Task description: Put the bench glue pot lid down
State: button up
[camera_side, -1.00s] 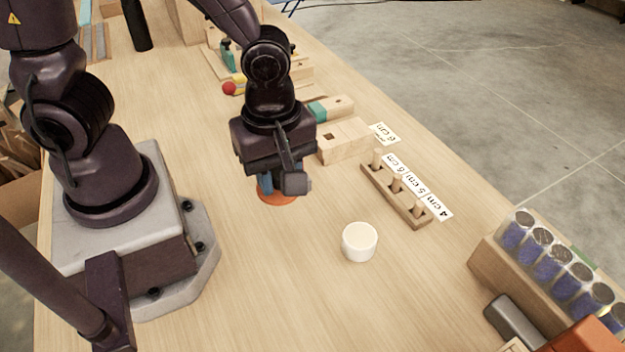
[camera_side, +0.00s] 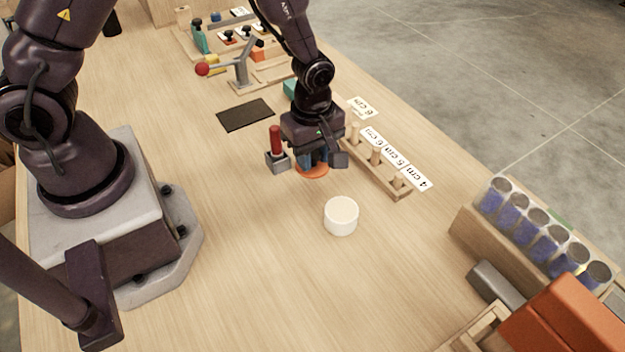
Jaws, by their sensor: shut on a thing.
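The lid is an orange disc (camera_side: 312,171) under my gripper, seen in the side view.
A wooden peg rack (camera_side: 383,172) with number cards is close right of my gripper. A red-handled grey block (camera_side: 277,158) is close on its left. A dark mat (camera_side: 245,115) lies behind. A wooden holder of jars (camera_side: 490,238) is at right.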

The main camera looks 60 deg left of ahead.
aim_at(313, 187)
jog(key=shift+f, duration=2.9)
jog(key=shift+f, duration=0.15)
jog(key=o, duration=0.9)
notch_tip(313, 187, up, 12)
jog(key=shift+r, duration=0.2)
jog(key=s+a+r+m+t, duration=0.1)
jog(key=s+r+m+t, duration=0.1)
jog(key=s+r+m, duration=0.2)
jog(key=s+a+r+m+t, duration=0.1)
jog(key=s+a+r+m, duration=0.1)
jog(key=s+r+m, duration=0.3)
jog(key=s+a+r+m+t, duration=0.2)
jog(key=s+r+m, duration=0.3)
jog(key=r+m, duration=0.4)
notch_tip(313, 187, up, 4)
jog(key=shift+r+t, duration=0.1)
jog(key=shift+t, duration=0.2)
